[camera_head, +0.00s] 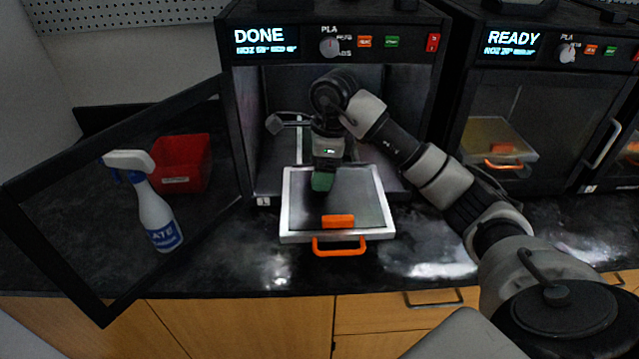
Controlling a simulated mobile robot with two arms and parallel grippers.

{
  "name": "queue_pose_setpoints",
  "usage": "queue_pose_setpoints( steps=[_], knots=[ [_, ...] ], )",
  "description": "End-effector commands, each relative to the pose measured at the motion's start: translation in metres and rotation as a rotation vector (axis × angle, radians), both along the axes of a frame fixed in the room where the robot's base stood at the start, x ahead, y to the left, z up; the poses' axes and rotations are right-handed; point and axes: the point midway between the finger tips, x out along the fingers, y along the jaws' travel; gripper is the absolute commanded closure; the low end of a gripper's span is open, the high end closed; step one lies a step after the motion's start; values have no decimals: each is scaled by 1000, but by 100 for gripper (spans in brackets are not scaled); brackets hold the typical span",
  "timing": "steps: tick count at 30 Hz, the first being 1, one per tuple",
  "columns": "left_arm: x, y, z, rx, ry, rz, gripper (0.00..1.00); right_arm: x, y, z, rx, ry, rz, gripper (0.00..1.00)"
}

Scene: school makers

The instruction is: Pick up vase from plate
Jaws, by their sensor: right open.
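The plate (300,228) is a dark printer bed with a pale metal rim and an orange handle in front. It sticks out of the front of the open left printer. A small dark green object (322,182), which looks like the vase, shows above the plate, right below my right gripper (325,170). My right gripper points down over the plate and is open. Its fingers and the upper part of the green object overlap, so I cannot tell whether they touch. My left gripper is not in view.
The left printer (400,90) reads DONE, and its door frame (110,312) stands open to the left. A spray bottle (150,210) and a red bin (182,165) show through it on the dark counter. A closed second printer (520,100) reading READY is at right.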

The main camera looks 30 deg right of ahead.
Motion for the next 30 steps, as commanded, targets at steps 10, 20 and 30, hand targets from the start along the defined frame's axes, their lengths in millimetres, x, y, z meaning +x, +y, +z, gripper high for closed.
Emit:
queue_pose_setpoints(
  steps=[10, 20, 30],
  knots=[
    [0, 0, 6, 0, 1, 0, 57, 4, 4, -40, 2, 1, 0, 25],
    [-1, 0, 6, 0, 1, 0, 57, 4, 4, -41, 1, 0, 0, 44],
    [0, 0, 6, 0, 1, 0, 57, 4, 4, -41, 1, 0, 0, 78]
  ],
)
